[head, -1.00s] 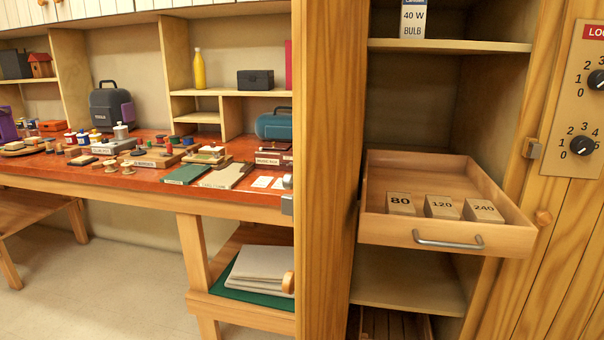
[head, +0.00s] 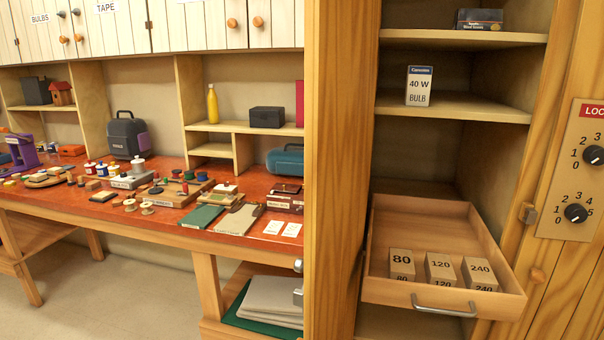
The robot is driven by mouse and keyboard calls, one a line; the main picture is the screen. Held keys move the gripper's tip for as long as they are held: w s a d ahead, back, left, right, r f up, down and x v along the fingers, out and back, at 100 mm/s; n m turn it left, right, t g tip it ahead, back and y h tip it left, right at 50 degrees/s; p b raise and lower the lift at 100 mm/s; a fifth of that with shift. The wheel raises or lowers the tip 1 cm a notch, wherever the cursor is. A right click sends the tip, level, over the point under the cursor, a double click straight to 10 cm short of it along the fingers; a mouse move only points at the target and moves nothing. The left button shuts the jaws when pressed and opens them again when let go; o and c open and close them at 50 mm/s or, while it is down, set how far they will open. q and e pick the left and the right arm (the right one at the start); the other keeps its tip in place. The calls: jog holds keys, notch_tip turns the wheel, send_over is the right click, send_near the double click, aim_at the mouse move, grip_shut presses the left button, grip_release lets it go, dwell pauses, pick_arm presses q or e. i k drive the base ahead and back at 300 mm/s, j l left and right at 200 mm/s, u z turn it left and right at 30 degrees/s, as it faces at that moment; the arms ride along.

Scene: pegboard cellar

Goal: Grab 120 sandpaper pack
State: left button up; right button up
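The 120 sandpaper pack (head: 440,269) is a small tan block with "120" printed on it. It stands in the open wooden drawer (head: 496,236) of the cabinet at the right. The 80 pack (head: 402,264) is on its left and the 240 pack (head: 480,273) on its right, with narrow gaps between them. The drawer has a metal bar handle (head: 444,308) on its front. Neither of my grippers shows in the head view.
A 40 W bulb box (head: 419,87) stands on the shelf above the drawer. A wooden door edge (head: 335,170) rises left of the drawer. A dial panel (head: 577,175) is at the right. A cluttered red workbench (head: 120,225) fills the left.

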aim_at(439, 269)
jog(key=j+z, duration=0.1)
jog(key=z, duration=0.4)
jog(key=j+z, duration=0.15)
jog(key=z, duration=0.35)
jog(key=i, duration=0.05)
